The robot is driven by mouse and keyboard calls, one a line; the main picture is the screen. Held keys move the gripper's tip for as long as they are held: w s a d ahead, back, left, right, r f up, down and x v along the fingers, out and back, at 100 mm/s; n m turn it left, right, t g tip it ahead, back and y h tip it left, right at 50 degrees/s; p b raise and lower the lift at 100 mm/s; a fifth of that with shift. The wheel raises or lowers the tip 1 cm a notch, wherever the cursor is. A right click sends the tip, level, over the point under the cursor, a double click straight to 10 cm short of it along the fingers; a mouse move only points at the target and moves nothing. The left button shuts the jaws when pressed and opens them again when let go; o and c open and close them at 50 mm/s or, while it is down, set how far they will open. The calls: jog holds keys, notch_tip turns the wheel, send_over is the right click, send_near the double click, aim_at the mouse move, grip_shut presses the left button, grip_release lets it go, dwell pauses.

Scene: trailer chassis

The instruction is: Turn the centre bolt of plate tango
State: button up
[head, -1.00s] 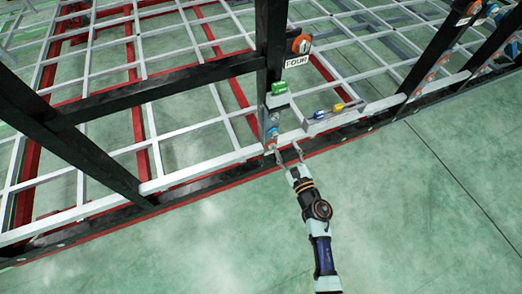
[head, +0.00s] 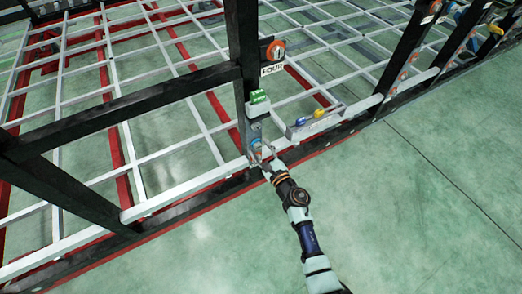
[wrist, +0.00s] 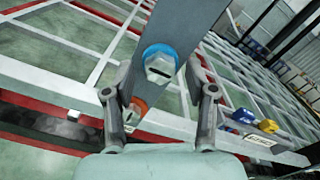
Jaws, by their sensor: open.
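A grey plate (wrist: 178,28) on the dark post fills the top middle of the wrist view. It carries a grey hex bolt head (wrist: 160,70) with a dark slot and a blue collar. A second bolt (wrist: 131,116) with an orange collar sits lower left. No plate name is readable on it. My gripper (wrist: 160,88) is open and empty, its fingers to the left and right of the blue-collared bolt. I cannot tell if they touch it. In the head view my gripper (head: 264,158) is at the foot of the post, close to the blue-collared bolt (head: 256,146).
A tray (head: 315,124) on the rail right of the post holds a blue item (head: 300,121) and a yellow item (head: 319,113). Above are a green item (head: 258,97), a FOUR label (head: 272,70) and an orange-collared bolt (head: 276,51). The floor in front is clear.

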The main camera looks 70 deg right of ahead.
grip_shut()
jog(key=shift+m, duration=0.3)
